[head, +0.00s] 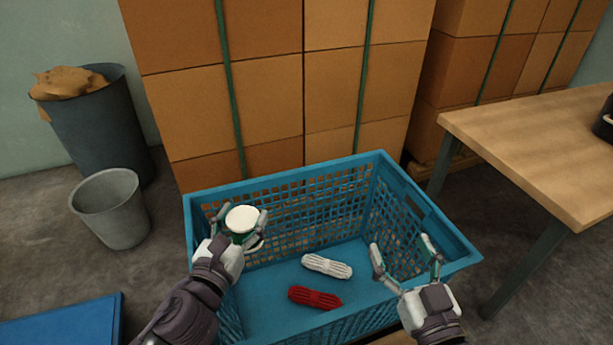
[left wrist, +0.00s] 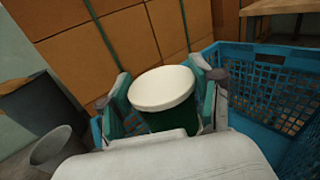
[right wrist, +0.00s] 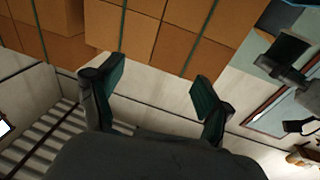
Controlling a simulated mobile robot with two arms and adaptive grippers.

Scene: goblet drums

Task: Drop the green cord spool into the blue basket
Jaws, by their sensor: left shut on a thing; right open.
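The green cord spool (left wrist: 162,92) has a white top disc and sits between the fingers of my left gripper (left wrist: 165,98), which is shut on it. In the head view the spool (head: 242,219) is over the left part of the blue basket (head: 330,178), with its lower part partly hidden by the gripper. The basket's wall also shows in the left wrist view (left wrist: 262,52). My right gripper (head: 405,262) is open and empty over the right part of the basket; its spread fingers also show in the right wrist view (right wrist: 155,95).
A white cord bundle (head: 327,266) and a red cord bundle (head: 315,297) lie on the basket floor. Stacked boxes (head: 270,90) stand behind the basket. A wooden table (head: 545,150) is at right. A grey bin (head: 112,210) and a dark bin (head: 100,130) stand at left.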

